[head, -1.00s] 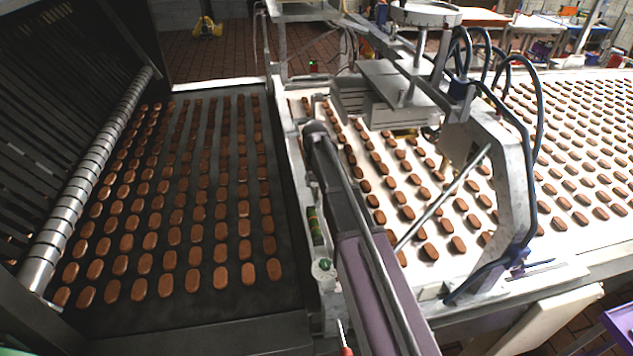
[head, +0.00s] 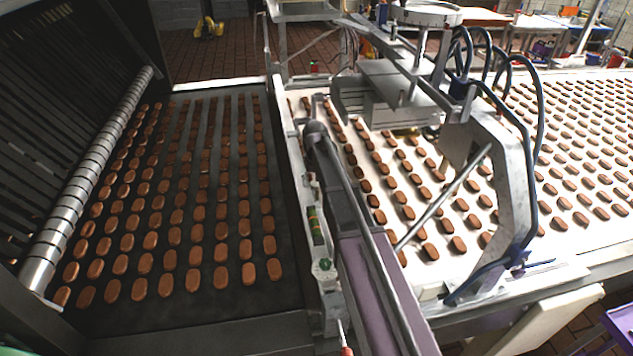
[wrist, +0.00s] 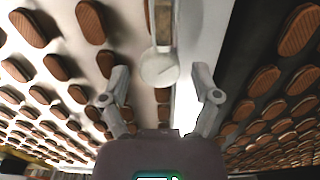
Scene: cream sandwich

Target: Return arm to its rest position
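My gripper (wrist: 161,92) shows in the wrist view with its two grey fingers spread apart. No held thing shows between them. It is over the strip between the pale belt and the dark belt. A round whitish part on a bar shows beyond the fingertips, and I cannot tell how far from them it is. In the head view my purple-grey arm reaches from the bottom edge up along this strip. The fingers cannot be made out clearly at its far end.
Brown oval biscuits fill the dark belt (head: 285,294) on the left and the pale belt (head: 417,270) on the right. A metal machine frame (head: 517,190) with blue hoses stands over the pale belt, close right of my arm. A metal roller (head: 70,205) borders the dark belt.

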